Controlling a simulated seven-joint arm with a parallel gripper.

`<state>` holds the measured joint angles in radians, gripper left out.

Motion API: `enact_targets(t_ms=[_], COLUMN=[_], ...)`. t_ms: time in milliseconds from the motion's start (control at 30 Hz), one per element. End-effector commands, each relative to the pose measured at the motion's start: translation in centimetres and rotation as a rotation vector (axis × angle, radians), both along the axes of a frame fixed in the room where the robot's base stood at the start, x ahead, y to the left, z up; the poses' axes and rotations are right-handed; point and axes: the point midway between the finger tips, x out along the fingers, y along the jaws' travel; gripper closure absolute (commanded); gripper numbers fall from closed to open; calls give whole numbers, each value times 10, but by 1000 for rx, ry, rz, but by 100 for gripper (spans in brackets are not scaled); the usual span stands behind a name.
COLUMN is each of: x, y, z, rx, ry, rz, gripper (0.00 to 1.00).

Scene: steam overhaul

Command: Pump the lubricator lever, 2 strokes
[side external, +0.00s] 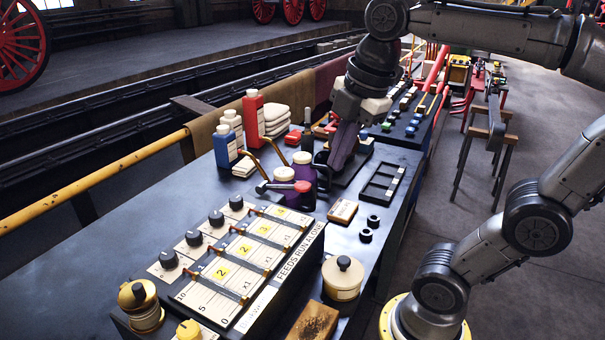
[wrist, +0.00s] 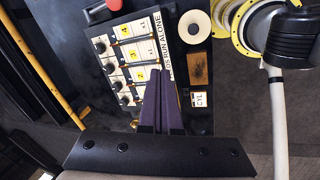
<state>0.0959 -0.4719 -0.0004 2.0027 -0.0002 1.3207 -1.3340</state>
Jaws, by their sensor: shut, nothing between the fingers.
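The lubricator (side external: 235,262) is a dark box with a sloped cream panel of sight tubes, yellow number tags and a row of black knobs. The wrist view shows the panel (wrist: 137,62) too. What looks like its lever (side external: 275,186) is a grey arm with a red knob at the box's far end. A red knob also shows at the top of the wrist view (wrist: 97,13). My gripper (side external: 338,166) is shut and empty, pointing down beyond the lever, apart from the red knob. Its purple fingers (wrist: 160,76) overlap the panel's lettered edge in the wrist view.
Two purple oil cans (side external: 297,176) with long spouts stand close behind the lever, near my fingers. Red and blue bottles (side external: 253,118) stand farther back. A cream lidded pot (side external: 342,280) and a brown block (side external: 312,324) sit beside the lubricator. The bench's left side is bare.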

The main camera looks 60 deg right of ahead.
Motion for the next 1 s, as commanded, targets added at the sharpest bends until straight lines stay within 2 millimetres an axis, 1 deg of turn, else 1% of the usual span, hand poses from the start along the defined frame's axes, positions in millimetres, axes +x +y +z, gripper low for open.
enact_targets(t_ms=[33,133,300,433,600,700,800,1000], x=[11,32,69,96,123,130,131,130], y=[-6,-18,-45,-70,-99,-110,-116,-119], z=[8,21,34,34,23,13,5,4], rx=[-20,-57,-84,-78,-52,-36,-23,-19], ry=[25,76,161,211,250,271,290,293], rz=[57,190,362,418,376,354,340,330], gripper=[100,100,100,100,100,100,100,100])
